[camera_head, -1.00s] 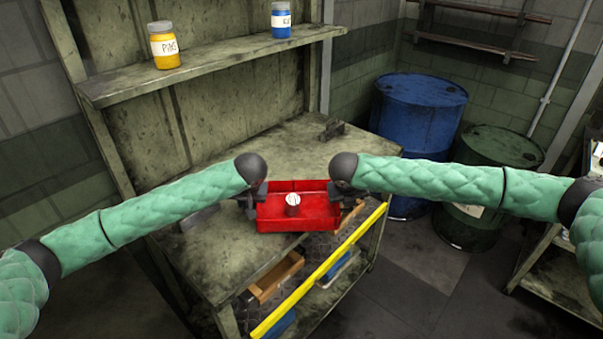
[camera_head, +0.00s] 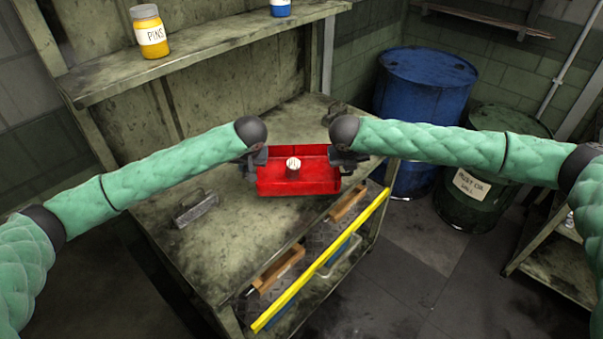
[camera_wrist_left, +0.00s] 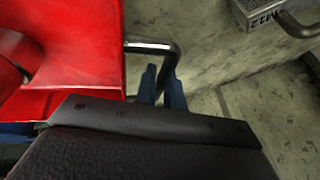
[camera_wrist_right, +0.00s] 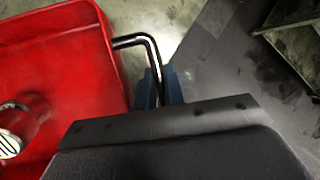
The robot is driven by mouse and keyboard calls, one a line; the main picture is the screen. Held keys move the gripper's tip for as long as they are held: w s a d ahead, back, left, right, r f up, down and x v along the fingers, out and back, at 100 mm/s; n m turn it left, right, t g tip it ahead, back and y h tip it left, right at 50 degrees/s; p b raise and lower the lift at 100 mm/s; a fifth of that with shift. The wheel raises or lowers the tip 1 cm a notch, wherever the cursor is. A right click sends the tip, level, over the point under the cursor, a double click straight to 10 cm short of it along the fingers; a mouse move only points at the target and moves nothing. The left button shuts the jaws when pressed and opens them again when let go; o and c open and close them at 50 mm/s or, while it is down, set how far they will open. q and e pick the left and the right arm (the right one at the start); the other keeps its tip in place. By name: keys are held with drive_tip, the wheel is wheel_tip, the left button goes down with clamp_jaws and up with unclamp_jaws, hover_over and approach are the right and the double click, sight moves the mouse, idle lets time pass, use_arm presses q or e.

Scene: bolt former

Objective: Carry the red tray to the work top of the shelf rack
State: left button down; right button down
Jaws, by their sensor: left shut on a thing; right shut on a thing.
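The red tray (camera_head: 315,182) hangs between my two grippers over the front part of the rack's work top (camera_head: 230,245); whether it touches the top I cannot tell. A red cylinder with a striped white top (camera_head: 293,168) stands in it. My left gripper (camera_head: 252,165) is shut on the tray's left handle, a bent metal bar that shows in the left wrist view (camera_wrist_left: 165,48). My right gripper (camera_head: 345,163) is shut on the right handle, which shows in the right wrist view (camera_wrist_right: 140,40). The tray looks about level.
A grey metal block (camera_head: 196,209) lies on the work top left of the tray; a dark part (camera_head: 335,113) lies behind. A yellow bar (camera_head: 325,262) runs along the rack's front. A yellow jar (camera_head: 150,32) stands on the upper shelf. Blue (camera_head: 420,100) and green (camera_head: 480,185) drums stand right.

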use_arm(q)
drive_tip(key=shift+f, duration=0.1)
use_arm(e)
drive_tip(key=shift+f, duration=0.15)
